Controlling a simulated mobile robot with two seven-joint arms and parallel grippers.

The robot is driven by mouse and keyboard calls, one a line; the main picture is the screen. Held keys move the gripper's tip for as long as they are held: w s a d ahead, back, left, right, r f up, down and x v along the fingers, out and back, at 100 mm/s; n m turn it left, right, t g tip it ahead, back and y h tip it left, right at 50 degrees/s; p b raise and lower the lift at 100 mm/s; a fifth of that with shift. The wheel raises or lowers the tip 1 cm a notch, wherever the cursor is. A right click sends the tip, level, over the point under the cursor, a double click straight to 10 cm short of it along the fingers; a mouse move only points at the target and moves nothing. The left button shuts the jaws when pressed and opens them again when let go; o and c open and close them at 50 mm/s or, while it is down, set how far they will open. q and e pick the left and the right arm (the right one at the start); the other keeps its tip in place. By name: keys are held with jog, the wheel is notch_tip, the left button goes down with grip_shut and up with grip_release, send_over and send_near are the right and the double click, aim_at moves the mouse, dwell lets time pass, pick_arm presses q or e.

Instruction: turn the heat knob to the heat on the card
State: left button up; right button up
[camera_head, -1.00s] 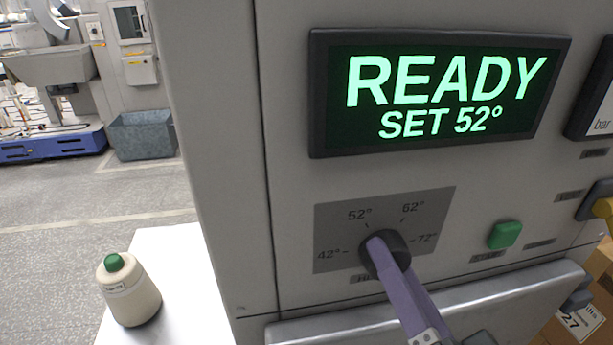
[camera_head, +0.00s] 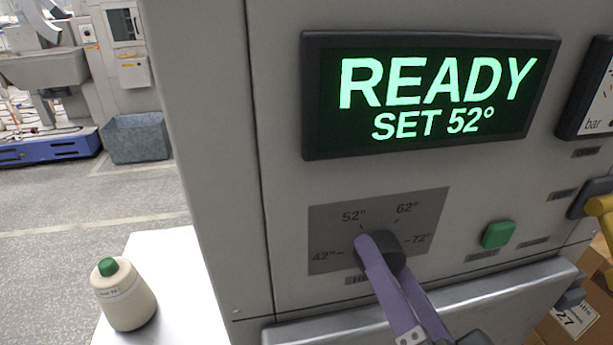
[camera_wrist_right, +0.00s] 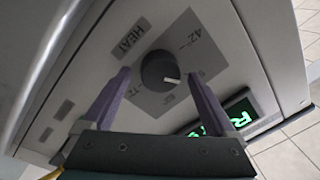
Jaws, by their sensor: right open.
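The dark round heat knob (camera_head: 391,252) sits on a grey dial plate (camera_head: 428,212) marked 42°, 52°, 62° and 72°. It also shows in the right wrist view (camera_wrist_right: 156,66), where its white pointer line aims at about the 52° mark. The green display (camera_head: 430,97) reads READY, SET 52°. My right gripper (camera_head: 385,262) is open, its purple fingers at the knob. In the right wrist view the fingers (camera_wrist_right: 158,76) stand apart on either side of the knob, with gaps visible. In the head view they hide part of the knob. I see no card giving a heat.
A green button (camera_head: 498,234) is right of the dial. A metal ledge (camera_head: 310,331) juts out below. A yellow handle (camera_head: 602,205) and a bar gauge (camera_head: 592,110) are at the right edge.

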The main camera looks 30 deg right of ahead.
jog(key=b+v, duration=0.3)
jog(key=v, duration=0.7)
jog(key=shift+w+a, duration=0.1)
jog(key=shift+w, duration=0.05)
